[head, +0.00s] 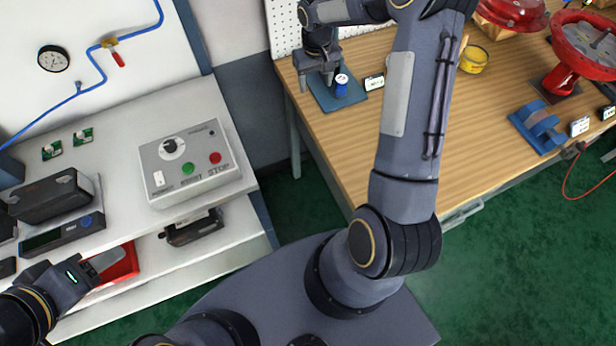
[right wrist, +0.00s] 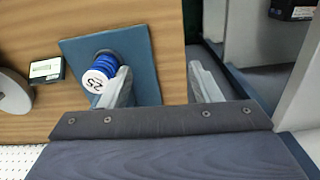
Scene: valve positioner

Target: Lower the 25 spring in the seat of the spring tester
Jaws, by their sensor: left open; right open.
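The blue spring with a white end marked 25 (head: 341,86) stands on a blue plate (head: 324,100) at the wooden table's far left corner. The right wrist view shows the spring (right wrist: 98,72) with a dark round base at its foot on the blue plate (right wrist: 141,60). My right gripper (head: 316,78) is open and empty. In the right wrist view its fingers (right wrist: 162,84) stand apart, and the spring is beside the left finger, not between the two. My left gripper (head: 102,265) is open over a red tray at lower left. I cannot make out the spring tester for certain.
A blue cradle (head: 540,126), a yellow tin (head: 473,60) and red valve parts (head: 580,50) are farther right. A grey control box (head: 188,160) sits on the left bench. The table's middle is clear.

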